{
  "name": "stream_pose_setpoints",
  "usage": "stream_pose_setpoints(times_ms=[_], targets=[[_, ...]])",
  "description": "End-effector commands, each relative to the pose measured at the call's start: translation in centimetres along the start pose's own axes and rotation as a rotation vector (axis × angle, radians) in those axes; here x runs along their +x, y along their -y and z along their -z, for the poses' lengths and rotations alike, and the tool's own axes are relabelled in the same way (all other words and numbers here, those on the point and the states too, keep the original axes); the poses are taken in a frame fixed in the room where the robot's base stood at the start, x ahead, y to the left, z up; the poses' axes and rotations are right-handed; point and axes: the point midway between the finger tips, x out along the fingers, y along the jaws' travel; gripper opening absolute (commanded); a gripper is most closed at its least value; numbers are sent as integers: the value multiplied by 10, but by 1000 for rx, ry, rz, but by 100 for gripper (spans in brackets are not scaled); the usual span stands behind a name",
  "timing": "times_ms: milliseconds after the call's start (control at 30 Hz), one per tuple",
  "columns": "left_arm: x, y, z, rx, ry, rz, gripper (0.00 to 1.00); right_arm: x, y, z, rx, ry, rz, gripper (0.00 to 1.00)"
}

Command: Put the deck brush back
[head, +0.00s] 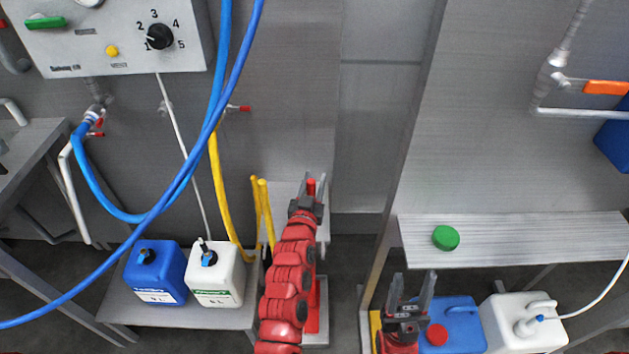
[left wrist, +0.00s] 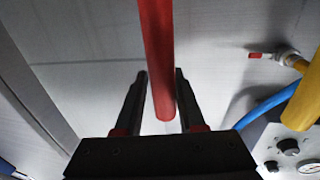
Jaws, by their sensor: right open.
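The deck brush shows as a red handle (left wrist: 157,55), upright between the fingers of my left gripper (head: 312,188). In the left wrist view my left gripper (left wrist: 161,80) has its fingertips close against both sides of the handle, so it looks shut on it. The handle's top end shows just between the fingers in the head view. A red length (head: 323,305) shows low beside my left arm, probably the same handle. The brush head is hidden. My right gripper (head: 412,287) is open and empty, low in front of the right bench.
A blue jug (head: 155,272) and a white jug (head: 216,275) stand on a low shelf at left, beside yellow poles (head: 262,215). Blue hoses (head: 200,140) hang across the left. A bench (head: 520,240) with a green disc (head: 446,238) is at right, with more jugs below.

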Motion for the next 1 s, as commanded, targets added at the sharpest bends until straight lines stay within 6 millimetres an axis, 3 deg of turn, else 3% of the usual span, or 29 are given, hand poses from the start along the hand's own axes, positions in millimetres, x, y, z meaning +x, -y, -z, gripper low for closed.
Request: stream_pose_setpoints(times_ms=[100,467,667,1000], targets=[[0,0,0,0,1,0,58,0,0,0,0,0,0,50],[-5,-1,-2,0,3,-1,58,-1,0,0,0,0,0,50],[-33,-1,-3,0,4,-2,58,-6,0,-1,0,0,0,50],[-100,-1,-2,0,5,-2,58,-13,1,-2,0,0,0,50]])
